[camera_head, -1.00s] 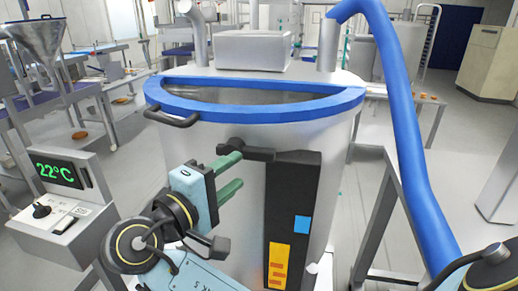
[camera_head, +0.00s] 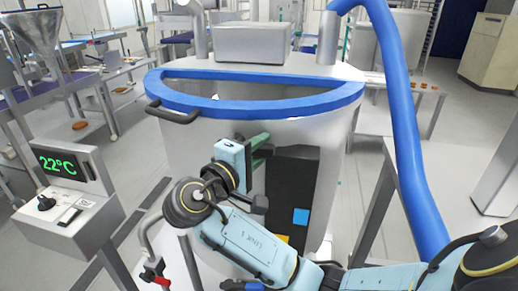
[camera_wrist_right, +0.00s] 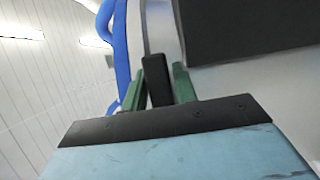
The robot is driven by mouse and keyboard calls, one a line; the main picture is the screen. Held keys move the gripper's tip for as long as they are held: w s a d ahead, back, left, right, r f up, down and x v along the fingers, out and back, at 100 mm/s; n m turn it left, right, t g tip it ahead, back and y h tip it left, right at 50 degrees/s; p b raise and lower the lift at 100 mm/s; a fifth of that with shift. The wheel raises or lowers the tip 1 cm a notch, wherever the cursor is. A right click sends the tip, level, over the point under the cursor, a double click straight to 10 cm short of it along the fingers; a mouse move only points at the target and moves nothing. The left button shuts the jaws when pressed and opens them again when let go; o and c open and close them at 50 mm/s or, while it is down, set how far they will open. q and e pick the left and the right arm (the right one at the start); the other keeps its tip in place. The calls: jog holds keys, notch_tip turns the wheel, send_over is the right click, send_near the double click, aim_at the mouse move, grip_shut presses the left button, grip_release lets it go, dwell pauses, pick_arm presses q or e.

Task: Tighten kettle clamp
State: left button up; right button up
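The kettle (camera_head: 190,150) is a large metal vessel with a blue rim, in the middle of the head view. A dark upright panel (camera_head: 290,180) with a blue square is on its front. The black clamp handle (camera_wrist_right: 157,80) stands between the green fingers of my right gripper (camera_wrist_right: 159,88) in the wrist view, and they appear to press on it from both sides. In the head view my right gripper (camera_head: 260,148) is at the panel's upper left corner and covers most of the handle. My left gripper is not in view.
A control box (camera_head: 70,195) reading 22°C stands at the left. A thick blue hose (camera_head: 402,130) runs down on the right. A black handle (camera_head: 173,115) juts from the kettle's rim. A bent pipe with a red and black valve (camera_head: 155,272) is at the lower left.

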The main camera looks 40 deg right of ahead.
grip_shut()
jog(key=shift+r+n, duration=0.1)
jog(key=shift+n, duration=0.2)
jog(key=n, duration=0.1)
jog(key=r+n+h, duration=0.1)
jog(key=shift+w+r+n+t, duration=0.1)
jog(key=shift+n+t, duration=0.2)
jog(key=shift+w+a+r+n+t+h, duration=0.2)
jog(key=shift+r+n+t, duration=0.25)
jog(key=shift+n, duration=0.6)
jog(key=shift+w+a+r+n+t+h, duration=0.15)
jog(key=shift+r+n+t, duration=0.25)
jog(key=shift+n, duration=0.65)
jog(key=shift+o, duration=2)
grip_release()
